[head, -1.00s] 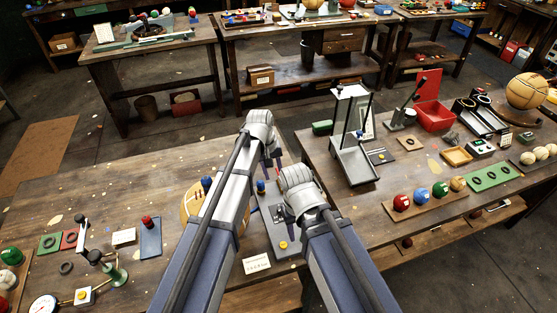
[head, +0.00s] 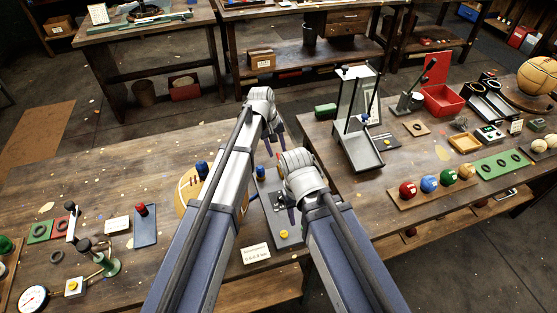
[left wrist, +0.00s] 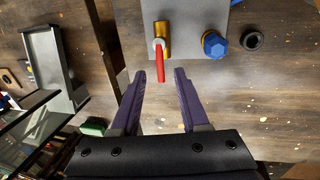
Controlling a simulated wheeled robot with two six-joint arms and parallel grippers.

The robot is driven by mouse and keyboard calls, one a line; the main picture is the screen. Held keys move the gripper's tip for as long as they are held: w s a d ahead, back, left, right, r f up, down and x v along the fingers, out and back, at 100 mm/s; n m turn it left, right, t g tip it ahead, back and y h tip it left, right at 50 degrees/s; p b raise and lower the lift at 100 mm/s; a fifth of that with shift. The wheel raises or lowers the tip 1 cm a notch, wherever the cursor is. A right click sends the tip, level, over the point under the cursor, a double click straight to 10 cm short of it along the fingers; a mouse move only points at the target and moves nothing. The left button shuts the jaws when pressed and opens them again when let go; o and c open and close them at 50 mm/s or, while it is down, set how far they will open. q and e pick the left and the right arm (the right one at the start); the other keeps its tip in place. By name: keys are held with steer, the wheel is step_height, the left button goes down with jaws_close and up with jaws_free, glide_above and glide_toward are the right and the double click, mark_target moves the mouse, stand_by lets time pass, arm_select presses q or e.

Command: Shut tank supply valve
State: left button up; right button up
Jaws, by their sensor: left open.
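The valve shows in the left wrist view with a brass body (left wrist: 161,34) and a red lever (left wrist: 160,66), on a grey plate (left wrist: 190,14). The lever points down the picture. In the head view the left gripper (head: 275,143) hangs over the far end of the grey plate (head: 290,238), and the valve is not clear there. My right gripper (head: 292,212) is mostly hidden by its own arm above the plate.
A blue knob (left wrist: 214,44) stands beside the valve, with a black ring (left wrist: 252,40) to its right. A yellow button (head: 284,234) is on the plate's near end. A white card (head: 256,254) lies nearby. A glass-sided stand (head: 362,153) is on the right table.

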mark_target(280, 159)
arm_select(q)
steer(key=shift+w+d+f+b, duration=0.1)
steer(key=shift+d+f+b, duration=0.1)
steer(key=shift+f+b, duration=0.7)
steer(key=shift+d+f+b, duration=0.2)
steer(key=shift+f+b, duration=0.35)
steer(key=shift+f, duration=0.5)
arm_select(e)
steer(key=shift+f, duration=1.95)
arm_select(q)
steer(key=shift+c, duration=0.4)
jaws_close()
